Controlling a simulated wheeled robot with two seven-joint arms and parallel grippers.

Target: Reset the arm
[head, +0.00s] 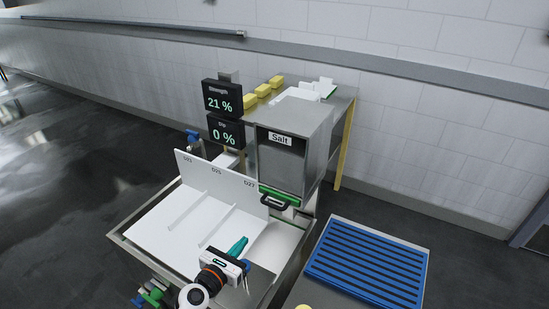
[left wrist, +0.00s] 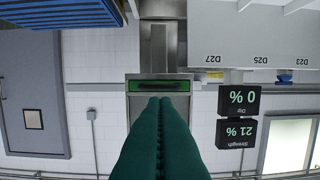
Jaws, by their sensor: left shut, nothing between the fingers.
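My left gripper (head: 238,245) comes up from the bottom of the head view, with teal fingers shut and nothing between them. It is over the right part of the white divided basin (head: 150,230), in front of the salt box. In the left wrist view its fingers (left wrist: 160,112) lie together and point toward a green-edged front with a black handle (left wrist: 158,86). That view is upside down. The grey box marked Salt (head: 318,135) has a black handle (head: 275,201) low at its front. My right gripper is in neither view.
Two displays (head: 222,97) read Strength 21 % and 0 %. Yellow blocks (head: 263,90) lie on the metal table behind. A blue slatted rack (head: 370,265) stands at the right. Blue (head: 193,138) and green (head: 152,297) valves flank the basin. Open floor lies at left.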

